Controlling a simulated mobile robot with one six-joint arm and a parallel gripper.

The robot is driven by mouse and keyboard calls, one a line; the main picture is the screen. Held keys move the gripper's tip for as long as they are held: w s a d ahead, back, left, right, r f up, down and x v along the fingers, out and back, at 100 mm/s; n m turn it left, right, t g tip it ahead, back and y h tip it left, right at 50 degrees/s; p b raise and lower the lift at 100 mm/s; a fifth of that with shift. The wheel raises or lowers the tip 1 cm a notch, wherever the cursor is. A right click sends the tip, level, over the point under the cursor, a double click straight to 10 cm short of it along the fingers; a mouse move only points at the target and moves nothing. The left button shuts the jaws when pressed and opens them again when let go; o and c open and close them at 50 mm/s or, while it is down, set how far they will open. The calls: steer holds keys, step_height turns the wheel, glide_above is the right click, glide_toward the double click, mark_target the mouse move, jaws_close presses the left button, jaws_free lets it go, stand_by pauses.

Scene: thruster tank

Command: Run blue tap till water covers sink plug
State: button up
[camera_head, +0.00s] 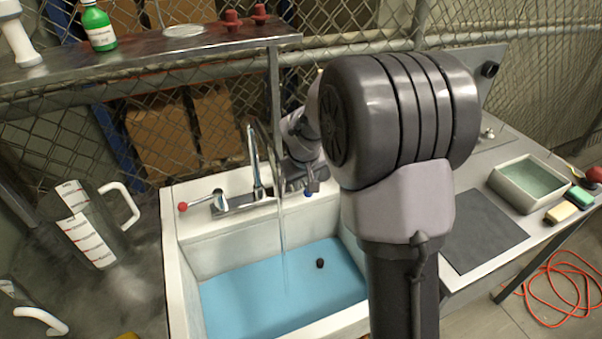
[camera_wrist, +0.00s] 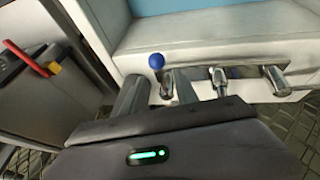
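The white sink (camera_head: 172,258) has a light-blue surface (camera_head: 250,300) inside, which looks like water. A thin stream falls into it from the chrome spout (camera_head: 254,155). The dark plug (camera_head: 320,263) shows toward the right; I cannot tell whether water covers its top. The blue tap (camera_head: 308,193) is right of the spout, its blue knob (camera_wrist: 156,61) clear in the wrist view. My gripper (camera_head: 312,172) is beside this tap, partly hidden by my arm. In the wrist view my gripper (camera_wrist: 157,88) has its fingers apart, with the tap's lever between them.
The red tap (camera_head: 183,206) is left of the spout. A measuring jug (camera_head: 95,225) stands on the left counter. A metal shelf (camera_head: 150,50) runs above. On the right are a grey mat (camera_head: 482,230), a tray (camera_head: 500,180) and sponges (camera_head: 561,212).

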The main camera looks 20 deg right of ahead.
mark_target(305, 187)
steer(key=b+x, duration=0.1)
steer(key=x, duration=0.3)
steer(key=shift+s, duration=0.1)
jaws_close()
